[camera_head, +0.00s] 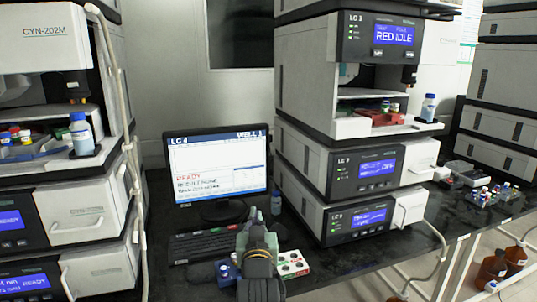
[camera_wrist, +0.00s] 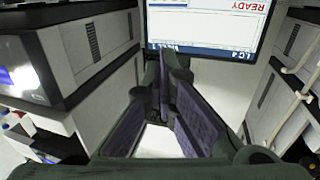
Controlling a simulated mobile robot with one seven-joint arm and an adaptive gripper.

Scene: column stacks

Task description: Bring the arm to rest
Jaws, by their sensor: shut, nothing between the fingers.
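My gripper (camera_wrist: 174,72) shows in the wrist view with its two dark fingers coming together at the tips. It is shut with nothing between the fingers, and they point toward the monitor (camera_wrist: 205,28), which appears upside down there. In the head view my folded arm stands at the bottom middle, in front of the monitor (camera_head: 217,165) and the bench. Its fingertips are hard to make out there. The gripper touches nothing that I can see.
Instrument stacks stand left (camera_head: 95,200) and right (camera_head: 300,85) of the monitor. Bare black bench (camera_head: 355,262) lies to the right.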

